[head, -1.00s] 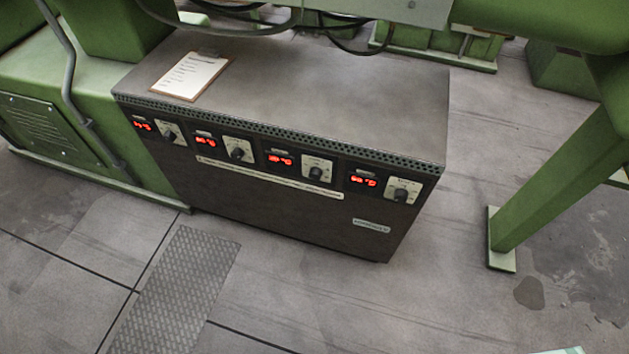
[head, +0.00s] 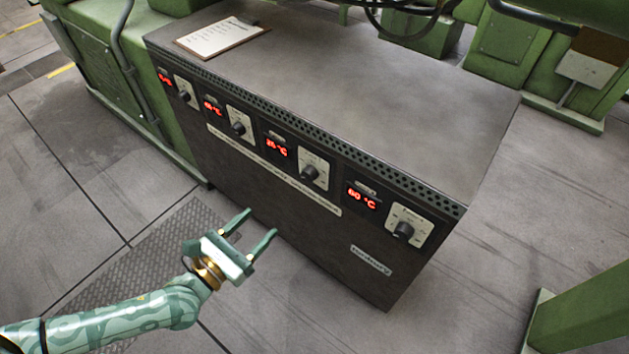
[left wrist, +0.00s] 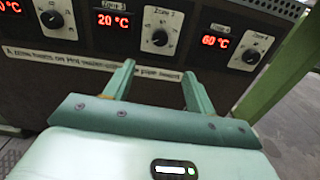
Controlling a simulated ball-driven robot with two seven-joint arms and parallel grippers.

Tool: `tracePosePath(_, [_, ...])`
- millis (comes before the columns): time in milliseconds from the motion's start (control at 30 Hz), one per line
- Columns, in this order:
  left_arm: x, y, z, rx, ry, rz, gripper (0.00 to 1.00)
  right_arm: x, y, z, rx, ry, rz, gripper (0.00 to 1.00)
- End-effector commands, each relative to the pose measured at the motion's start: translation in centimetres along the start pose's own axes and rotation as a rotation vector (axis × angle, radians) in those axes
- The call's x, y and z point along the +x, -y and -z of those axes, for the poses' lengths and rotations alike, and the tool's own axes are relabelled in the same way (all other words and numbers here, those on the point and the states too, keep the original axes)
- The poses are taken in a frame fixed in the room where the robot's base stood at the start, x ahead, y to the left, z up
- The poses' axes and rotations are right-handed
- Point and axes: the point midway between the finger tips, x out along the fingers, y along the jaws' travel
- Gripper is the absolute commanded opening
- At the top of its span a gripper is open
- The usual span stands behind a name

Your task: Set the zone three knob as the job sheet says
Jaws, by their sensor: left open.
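The zone three knob (head: 309,173) is a black knob on a pale plate, third from the left on the dark cabinet's front. It also shows in the left wrist view (left wrist: 160,38), beside a red display (left wrist: 112,20) reading 20 °C. The job sheet (head: 218,37) lies on a clipboard on the cabinet top; its writing is too small to read. My left gripper (head: 260,222) is open and empty, in front of the cabinet and below the knob row. In the left wrist view its fingers (left wrist: 158,70) point up toward the knob, apart from it. My right gripper is out of view.
Similar knobs sit to the left (head: 238,128) and right (head: 402,230), the right one beside a 60 °C display (head: 362,197). A label strip (head: 270,170) runs below the knobs. Green machinery (head: 520,50) stands behind.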

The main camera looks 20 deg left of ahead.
Motion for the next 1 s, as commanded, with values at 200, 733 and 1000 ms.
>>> tracePosePath(200, [1.9, 0.0, 0.2, -0.054, 0.003, -0.002, 0.56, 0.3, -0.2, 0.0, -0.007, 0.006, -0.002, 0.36])
tracePosePath(733, [14.2, 0.0, 0.3, -0.052, -0.001, -0.001, 0.56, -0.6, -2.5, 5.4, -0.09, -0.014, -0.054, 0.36])
tracePosePath(1000, [16.3, 0.0, 0.2, -0.049, -0.001, 0.0, 0.56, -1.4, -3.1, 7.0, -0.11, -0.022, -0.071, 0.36])
